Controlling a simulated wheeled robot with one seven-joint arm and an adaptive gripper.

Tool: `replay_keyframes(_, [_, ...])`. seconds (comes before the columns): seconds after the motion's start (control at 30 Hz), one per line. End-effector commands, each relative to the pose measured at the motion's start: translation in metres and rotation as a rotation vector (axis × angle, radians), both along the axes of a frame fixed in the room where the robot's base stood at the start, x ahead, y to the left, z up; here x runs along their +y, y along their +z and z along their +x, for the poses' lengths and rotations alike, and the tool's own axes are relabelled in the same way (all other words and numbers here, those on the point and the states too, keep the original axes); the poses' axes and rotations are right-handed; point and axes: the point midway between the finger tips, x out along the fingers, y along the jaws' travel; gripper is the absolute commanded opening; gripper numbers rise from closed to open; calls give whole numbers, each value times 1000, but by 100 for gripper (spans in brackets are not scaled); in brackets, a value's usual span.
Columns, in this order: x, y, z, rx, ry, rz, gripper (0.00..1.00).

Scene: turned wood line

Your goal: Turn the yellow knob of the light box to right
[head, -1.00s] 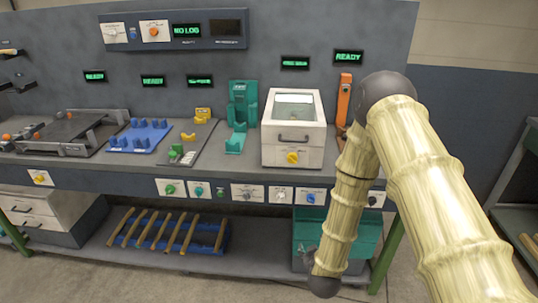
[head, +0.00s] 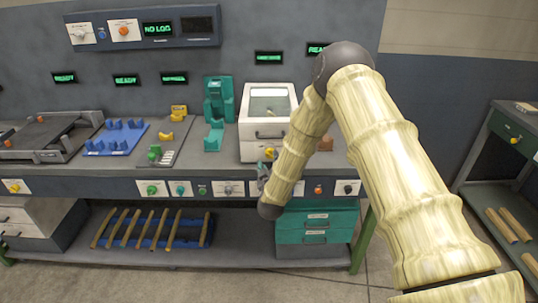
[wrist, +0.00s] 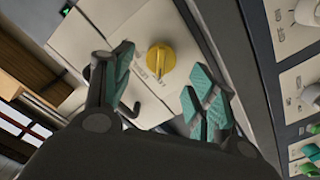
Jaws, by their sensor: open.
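The light box (head: 253,130) is a white box with a glass window in its top, standing on the workbench. Its yellow knob (head: 270,153) is low on the front face, close to my arm. In the wrist view the yellow knob (wrist: 160,58) shows whole, on a white panel with small lettering too blurred to read. My gripper (wrist: 158,78) is open and empty. Its two teal-padded fingers lie on either side of the knob in the picture, with the knob apart from both pads. In the head view my arm mostly hides the gripper.
A dark handle (head: 269,134) sits on the box front above the knob. Below, the bench edge carries several knobs, including a white one (head: 228,189). A teal stand (head: 217,110) is left of the box. Teal drawers (head: 316,230) are under the bench.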

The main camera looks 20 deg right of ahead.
Motion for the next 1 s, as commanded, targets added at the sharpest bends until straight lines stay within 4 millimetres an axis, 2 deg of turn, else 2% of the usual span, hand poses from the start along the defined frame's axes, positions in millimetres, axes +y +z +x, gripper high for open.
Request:
replay_keyframes(0.13, [-6, 2, 20, 0, 0, 1, 58])
replay_keyframes(0.3, [-10, 0, 34, 1, 0, 1, 58])
replay_keyframes(0.7, [-11, -1, 40, 1, 2, 1, 58])
replay_keyframes(0.77, [-11, -1, 40, 1, 2, 1, 49])
replay_keyframes(0.97, [-11, -1, 40, 1, 2, 1, 12])
replay_keyframes(1.0, [-11, -1, 40, 1, 2, 1, 12])
